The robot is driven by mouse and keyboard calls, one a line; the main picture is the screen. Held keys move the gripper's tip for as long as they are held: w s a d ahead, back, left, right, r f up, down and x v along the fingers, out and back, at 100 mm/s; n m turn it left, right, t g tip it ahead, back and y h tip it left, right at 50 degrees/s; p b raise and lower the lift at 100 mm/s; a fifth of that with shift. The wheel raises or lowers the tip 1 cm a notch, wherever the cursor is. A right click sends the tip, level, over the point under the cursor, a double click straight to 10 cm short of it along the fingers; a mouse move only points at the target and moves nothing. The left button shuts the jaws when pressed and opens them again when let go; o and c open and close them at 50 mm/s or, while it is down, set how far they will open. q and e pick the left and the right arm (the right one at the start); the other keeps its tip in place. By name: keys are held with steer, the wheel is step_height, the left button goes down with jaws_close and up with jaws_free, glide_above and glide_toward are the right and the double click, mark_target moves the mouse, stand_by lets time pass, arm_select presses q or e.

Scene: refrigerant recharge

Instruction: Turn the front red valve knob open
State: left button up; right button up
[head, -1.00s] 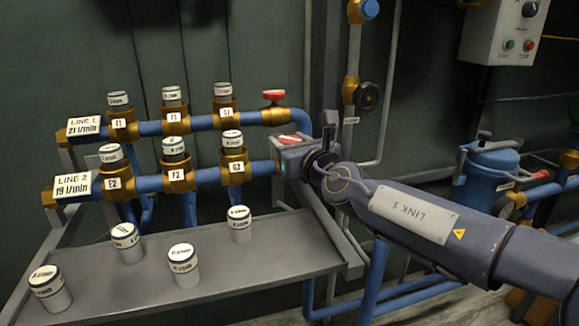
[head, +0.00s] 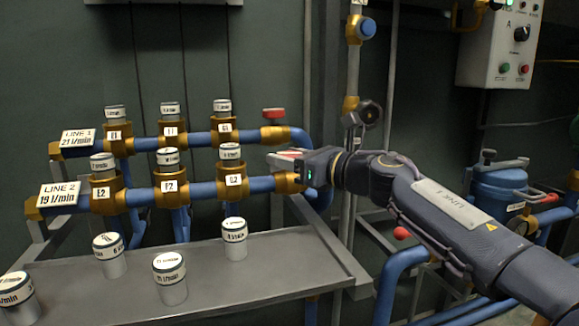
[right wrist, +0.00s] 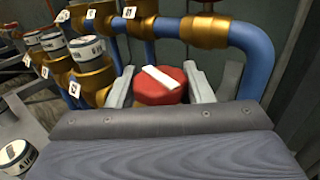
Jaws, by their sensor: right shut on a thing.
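The front red valve knob (right wrist: 160,88) has a white bar across its top and sits between the two grey fingers of my right gripper (right wrist: 160,80) in the right wrist view. My right gripper (head: 283,160) is shut on it at the right end of the LINE 2 pipe, above the brass valve body (head: 287,183). In the head view the gripper hides most of the knob. The rear red knob (head: 273,113) stands free on the LINE 1 pipe behind. My left gripper is not in view.
Several white-capped cylinders stand in brass sockets along both pipes. More cylinders stand on the grey shelf (head: 215,285) in front. A vertical pipe with a black knob (head: 369,112) rises close behind my right arm. A blue tank (head: 500,190) and control box (head: 500,45) are at right.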

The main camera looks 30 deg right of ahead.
steer(key=shift+n+g+y, duration=0.9)
steer(key=shift+n+y, duration=0.4)
steer(key=shift+y, duration=0.8)
steer(key=o, duration=1)
steer(key=p+v, duration=0.2)
steer(key=v, duration=0.5)
steer(key=shift+s+d+r, duration=0.1)
steer(key=shift+s+d, duration=0.2)
